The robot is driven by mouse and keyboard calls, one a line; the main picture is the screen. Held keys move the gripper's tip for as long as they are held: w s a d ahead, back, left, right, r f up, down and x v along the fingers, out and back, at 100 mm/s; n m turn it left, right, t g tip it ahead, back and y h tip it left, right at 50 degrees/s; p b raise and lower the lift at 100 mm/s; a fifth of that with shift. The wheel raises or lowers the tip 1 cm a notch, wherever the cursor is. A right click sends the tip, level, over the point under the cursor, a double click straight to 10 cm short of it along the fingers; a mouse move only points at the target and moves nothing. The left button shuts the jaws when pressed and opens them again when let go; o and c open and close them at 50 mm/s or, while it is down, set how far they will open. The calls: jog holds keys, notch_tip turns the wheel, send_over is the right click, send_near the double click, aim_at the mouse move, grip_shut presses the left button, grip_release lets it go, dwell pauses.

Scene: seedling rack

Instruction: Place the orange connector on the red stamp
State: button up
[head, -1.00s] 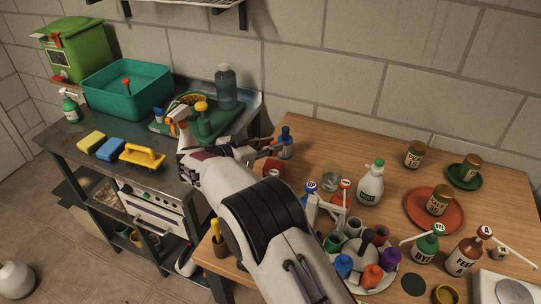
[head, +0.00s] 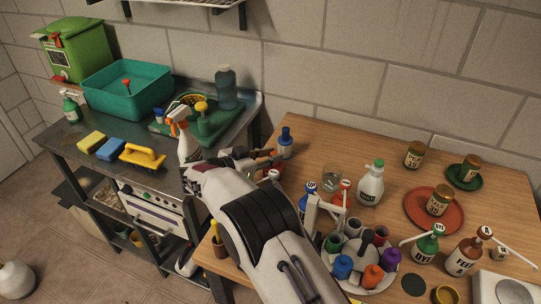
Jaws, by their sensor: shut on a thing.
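My gripper (head: 270,160) is at the left back edge of the wooden table, low over the red stamp (head: 279,167). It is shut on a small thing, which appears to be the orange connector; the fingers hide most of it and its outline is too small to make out. The red stamp shows only in part behind my gripper. I cannot tell whether the held thing touches it.
An orange-topped spray bottle (head: 183,133) stands left on the metal counter.

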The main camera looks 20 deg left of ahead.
jog(key=shift+f, duration=0.1)
jog(key=o, duration=0.8)
jog(key=shift+v, duration=0.85)
jog(key=v, duration=1)
jog(key=shift+a, duration=0.1)
